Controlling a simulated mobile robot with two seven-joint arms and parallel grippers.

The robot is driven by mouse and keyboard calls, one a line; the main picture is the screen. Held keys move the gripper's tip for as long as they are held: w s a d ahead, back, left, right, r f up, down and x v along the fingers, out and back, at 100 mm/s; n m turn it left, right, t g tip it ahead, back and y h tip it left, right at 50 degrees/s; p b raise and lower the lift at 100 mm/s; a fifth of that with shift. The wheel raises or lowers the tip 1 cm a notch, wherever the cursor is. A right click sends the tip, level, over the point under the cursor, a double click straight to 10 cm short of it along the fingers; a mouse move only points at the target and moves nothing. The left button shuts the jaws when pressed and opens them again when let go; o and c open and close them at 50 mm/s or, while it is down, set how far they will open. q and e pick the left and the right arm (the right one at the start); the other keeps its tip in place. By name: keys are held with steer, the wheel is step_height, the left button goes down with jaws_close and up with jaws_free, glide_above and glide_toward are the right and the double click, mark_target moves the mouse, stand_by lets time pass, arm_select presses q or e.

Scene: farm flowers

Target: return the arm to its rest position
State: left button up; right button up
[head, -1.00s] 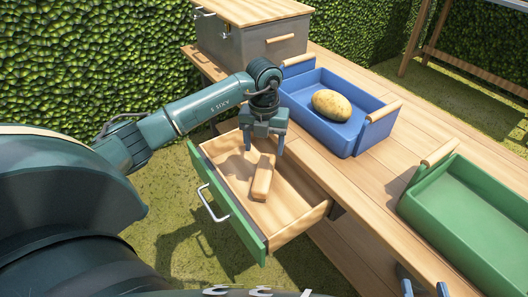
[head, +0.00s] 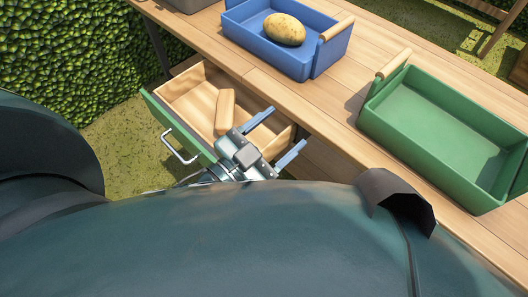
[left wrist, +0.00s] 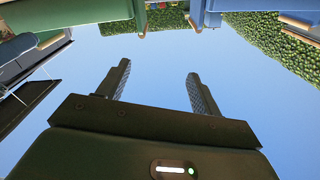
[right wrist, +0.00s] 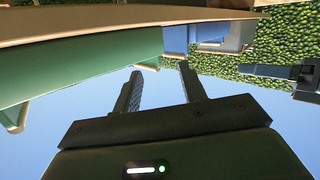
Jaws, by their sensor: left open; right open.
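My left gripper (head: 275,136) is open and empty in the head view, low beside the near right end of the open drawer. Its two fingers also show apart in the left wrist view (left wrist: 160,88), with sky between them. My right gripper (right wrist: 162,88) shows open and empty in the right wrist view; it does not show in the head view. The open drawer (head: 185,92) has a green front and holds a light wooden block (head: 225,110).
A blue tray (head: 250,45) with a potato (head: 284,29) stands on the wooden table (head: 330,100). An empty green tray (head: 430,115) stands to its right. The drawer juts out from the table with a silver handle (head: 180,150). A hedge (head: 60,60) is at the left.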

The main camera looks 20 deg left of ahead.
arm_select(q)
steer(key=s+f+n+g+y, duration=0.1)
steer(key=f, duration=0.1)
steer(key=s+a+f+n+g+y, duration=0.1)
steer(key=s+f, duration=0.1)
steer(key=shift+a+n, duration=0.2)
steer(key=shift+n, duration=0.2)
steer(key=shift+r, duration=0.1)
